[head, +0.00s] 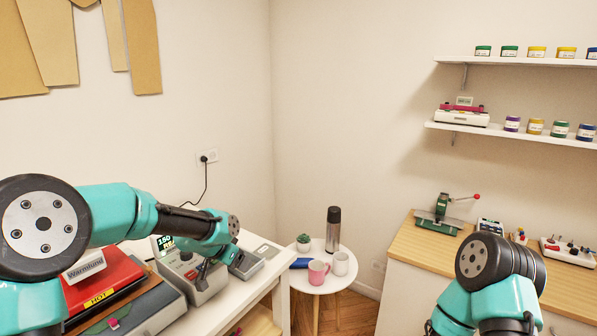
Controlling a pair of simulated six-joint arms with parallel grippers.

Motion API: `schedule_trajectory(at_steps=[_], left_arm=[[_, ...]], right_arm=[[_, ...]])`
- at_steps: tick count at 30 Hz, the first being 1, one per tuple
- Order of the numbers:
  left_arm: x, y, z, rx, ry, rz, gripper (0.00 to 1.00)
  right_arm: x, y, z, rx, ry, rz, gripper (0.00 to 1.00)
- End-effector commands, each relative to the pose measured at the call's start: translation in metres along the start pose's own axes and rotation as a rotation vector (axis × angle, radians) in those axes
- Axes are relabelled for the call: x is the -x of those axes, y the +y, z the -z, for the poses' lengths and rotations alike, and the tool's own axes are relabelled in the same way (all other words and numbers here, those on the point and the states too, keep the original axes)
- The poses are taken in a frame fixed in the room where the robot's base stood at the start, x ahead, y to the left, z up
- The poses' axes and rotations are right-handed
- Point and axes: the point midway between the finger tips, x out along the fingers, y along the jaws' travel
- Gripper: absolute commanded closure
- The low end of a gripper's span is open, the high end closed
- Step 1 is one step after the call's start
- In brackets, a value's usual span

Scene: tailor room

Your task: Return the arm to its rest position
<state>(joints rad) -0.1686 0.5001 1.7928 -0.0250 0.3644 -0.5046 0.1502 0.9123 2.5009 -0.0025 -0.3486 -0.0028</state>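My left arm (110,212) reaches in from the left over the white worktable. My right arm (490,285) is folded at the bottom right, in front of the wooden-topped cabinet. Its gripper is not in view.
A red press marked HOT (103,283) lies below my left arm. The grey device (188,268) and a grey box (247,264) stand beside it. A round side table (318,286) holds mugs, a flask and a plant. A green tool (440,215) stands on the cabinet (408,252).

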Motion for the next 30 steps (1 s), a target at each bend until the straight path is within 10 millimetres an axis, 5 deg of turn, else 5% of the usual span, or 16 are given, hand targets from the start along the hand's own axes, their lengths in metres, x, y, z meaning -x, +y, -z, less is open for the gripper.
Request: schedule_trajectory(at_steps=[6, 11, 21, 30], left_arm=[[-0.031, 0.056, -0.041, 0.229, 0.045, -0.016, 0.27], [-0.063, 0.067, -0.100, 0.361, 0.001, -0.014, 0.27], [-0.115, 0.079, -0.258, 0.568, -0.189, -0.011, 0.27], [-0.123, 0.120, -0.404, 0.767, -0.378, -0.026, 0.27]], right_arm=[[0.000, 0.000, 0.000, 0.000, 0.000, 0.000, 0.57], [0.000, 0.000, 0.000, 0.000, 0.000, 0.000, 0.57], [0.000, 0.000, 0.000, 0.000, 0.000, 0.000, 0.57], [0.000, 0.000, 0.000, 0.000, 0.000, 0.000, 0.57]])
